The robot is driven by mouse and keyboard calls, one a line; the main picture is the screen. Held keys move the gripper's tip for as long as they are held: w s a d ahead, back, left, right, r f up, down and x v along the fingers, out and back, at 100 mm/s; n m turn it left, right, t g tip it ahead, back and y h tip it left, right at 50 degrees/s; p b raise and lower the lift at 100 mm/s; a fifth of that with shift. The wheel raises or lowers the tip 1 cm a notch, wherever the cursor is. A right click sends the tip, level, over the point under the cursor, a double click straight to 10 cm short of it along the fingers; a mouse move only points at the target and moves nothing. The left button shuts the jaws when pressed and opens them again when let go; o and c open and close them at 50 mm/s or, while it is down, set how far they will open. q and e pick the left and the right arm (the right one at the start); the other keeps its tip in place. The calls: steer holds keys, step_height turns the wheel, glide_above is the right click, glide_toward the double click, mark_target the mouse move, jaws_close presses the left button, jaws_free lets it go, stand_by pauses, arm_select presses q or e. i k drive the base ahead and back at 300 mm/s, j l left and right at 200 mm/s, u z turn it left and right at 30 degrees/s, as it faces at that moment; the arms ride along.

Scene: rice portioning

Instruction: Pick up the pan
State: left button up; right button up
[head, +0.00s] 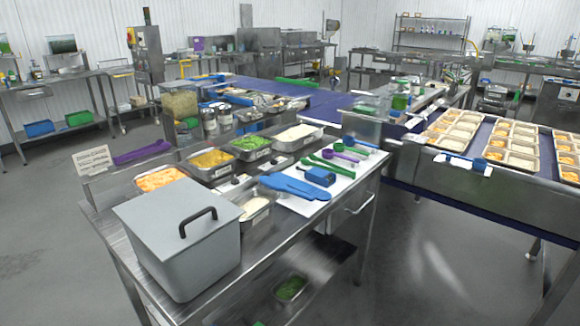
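No single pan stands out; several steel food pans sit on the steel table. One holds orange food (160,179), one yellow food (210,162), one green food (250,146) and one white food (297,136). A smaller pan with pale content (254,208) sits beside the grey lidded box (180,233). Another pan with green content (290,288) is on the shelf under the table. The grey box has a dark handle on its lid and hides part of the table behind it. Neither of my grippers is in view.
A blue conveyor (340,106) runs behind, with trays of food (520,150) at the right. The floor at the front right (430,260) is clear.

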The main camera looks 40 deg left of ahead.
mark_target(257, 202)
steer(key=i+l+u, duration=0.1)
steer(key=u, duration=0.4)
steer(key=i+l+u, duration=0.25)
steer(key=u, duration=0.25)
steer(key=i+l+u, duration=0.2)
steer(key=u, duration=0.3)
steer(key=l+u, duration=0.35)
steer(key=u, duration=0.15)
steer(key=i, duration=0.05)
